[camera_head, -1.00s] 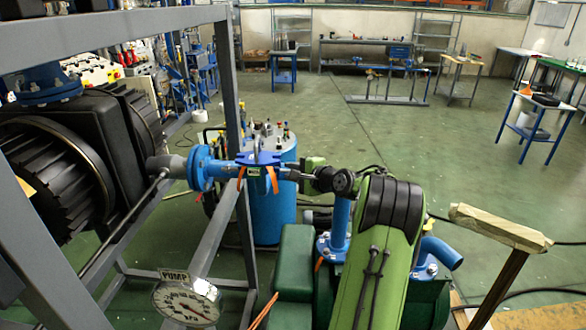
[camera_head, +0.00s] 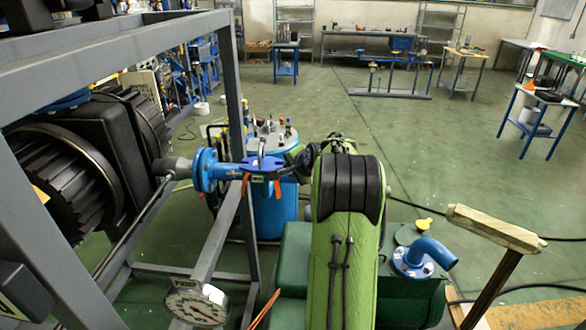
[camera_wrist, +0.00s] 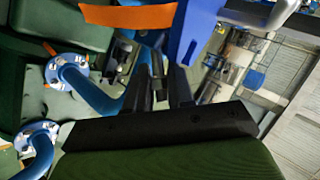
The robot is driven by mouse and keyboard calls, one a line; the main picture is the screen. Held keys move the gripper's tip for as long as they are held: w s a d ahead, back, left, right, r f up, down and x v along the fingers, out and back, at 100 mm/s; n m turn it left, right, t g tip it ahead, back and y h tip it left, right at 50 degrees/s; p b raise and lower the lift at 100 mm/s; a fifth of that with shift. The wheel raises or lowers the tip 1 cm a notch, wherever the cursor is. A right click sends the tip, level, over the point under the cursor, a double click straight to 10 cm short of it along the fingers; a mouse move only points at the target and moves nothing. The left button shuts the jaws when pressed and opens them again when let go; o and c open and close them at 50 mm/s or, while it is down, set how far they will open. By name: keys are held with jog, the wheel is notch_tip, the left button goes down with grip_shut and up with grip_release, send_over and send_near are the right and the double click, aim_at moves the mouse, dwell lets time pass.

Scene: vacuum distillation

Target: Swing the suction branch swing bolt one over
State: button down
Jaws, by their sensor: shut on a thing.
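The suction branch is the blue flanged pipe (camera_head: 207,170) at the left of the head view, running right to a blue plate (camera_head: 262,163) with orange tags hanging below it. My gripper (camera_wrist: 158,88) has its dark fingers closed on a small grey metal part, taken to be the swing bolt (camera_wrist: 158,72), beneath the blue plate (camera_wrist: 195,30). In the head view my gripper is at the plate's right end, small and partly hidden by my green arm. The bolt's exact angle cannot be made out. An orange tag (camera_wrist: 113,16) hangs left of the fingers.
A grey frame (camera_head: 232,100) and the dark finned pump (camera_head: 65,165) stand at left. A blue cylinder (camera_head: 272,215) stands below the branch. A green tank with a bent blue pipe (camera_head: 432,250) lies right of my arm, beside a wooden-topped post (camera_head: 495,228).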

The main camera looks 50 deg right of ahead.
jog(key=shift+r, duration=0.1)
dwell(0.3)
jog(key=c, duration=1.3)
grip_release()
